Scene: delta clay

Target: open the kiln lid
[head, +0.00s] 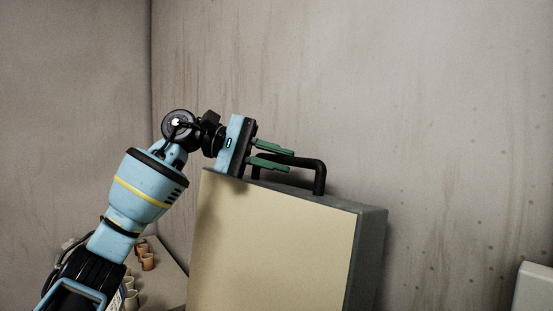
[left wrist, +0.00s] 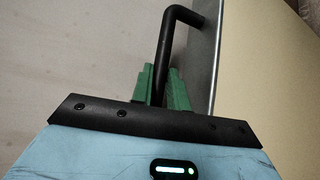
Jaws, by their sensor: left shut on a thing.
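The kiln lid (head: 270,245) stands raised and steeply tilted in the head view, with its cream inner face towards me and a grey edge. Its black bar handle (head: 320,178) is on the top edge; it also shows in the left wrist view (left wrist: 165,50). My left gripper (head: 291,159) is shut on the handle near its left end, with green fingers on both sides of the bar (left wrist: 160,85). The kiln body is out of view below. My right gripper is not in view.
Several small clay cups (head: 147,261) stand on a pale surface at the lower left, behind my left arm. A bare stained wall (head: 430,100) is behind the lid. A white object (head: 535,290) shows at the lower right edge.

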